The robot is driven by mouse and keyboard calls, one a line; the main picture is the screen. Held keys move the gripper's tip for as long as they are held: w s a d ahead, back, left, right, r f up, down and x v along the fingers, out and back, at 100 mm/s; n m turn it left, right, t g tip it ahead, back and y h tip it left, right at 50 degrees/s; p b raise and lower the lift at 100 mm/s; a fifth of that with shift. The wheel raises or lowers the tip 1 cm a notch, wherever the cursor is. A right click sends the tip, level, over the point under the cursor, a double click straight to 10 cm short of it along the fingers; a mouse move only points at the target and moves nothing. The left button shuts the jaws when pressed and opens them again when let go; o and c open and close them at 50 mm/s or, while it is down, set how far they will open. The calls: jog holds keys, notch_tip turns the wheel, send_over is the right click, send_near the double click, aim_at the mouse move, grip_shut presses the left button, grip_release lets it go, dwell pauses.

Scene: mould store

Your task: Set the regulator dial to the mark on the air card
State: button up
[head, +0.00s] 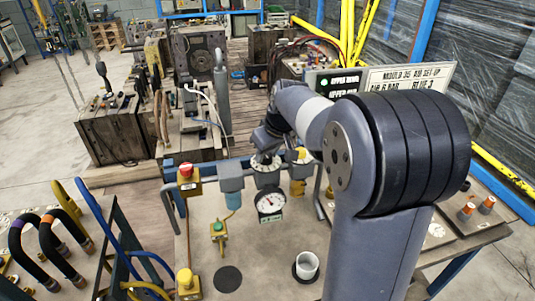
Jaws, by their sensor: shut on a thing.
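The regulator's round gauge (270,203), with a white face and dark rim, stands on the bench in the head view. Its needle is too small to read surely. My gripper (265,160) reaches down from above, just over the gauge, and is shut on the regulator dial. The jaws and wrist hide most of the dial, and its marks cannot be read. The air card (408,77) is a white sign behind my arm. It reads "MOULD 35 AIR SET UP", with "AIR 6 BAR" and "BLUE-3" below, partly covered by my arm.
A red-topped yellow button box (186,178) and a grey filter unit (231,184) stand left of the gauge. Blue and black hoses (42,242) hang at left. The bench middle (255,255) is clear.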

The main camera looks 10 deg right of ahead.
jog(key=m+h, duration=0.1)
jog(key=m, duration=0.2)
jog(key=shift+a+m, duration=0.15)
jog(key=shift+m, duration=0.25)
jog(key=m+h, duration=0.1)
jog(key=m, duration=0.2)
jog(key=shift+a+m+h, duration=0.1)
jog(key=shift+m+h, duration=0.2)
jog(key=shift+h, duration=0.1)
jog(key=m+h, duration=0.1)
jog(key=m, duration=0.2)
jog(key=m+g+h+b, duration=0.1)
jog(key=m, duration=0.1)
jog(key=shift+a+m, duration=0.1)
jog(key=shift+m, duration=0.3)
jog(key=o, duration=1)
jog(key=b+v, duration=0.1)
jog(key=v, duration=0.9)
jog(key=shift+a+r, duration=0.15)
jog(key=shift+r, duration=0.2)
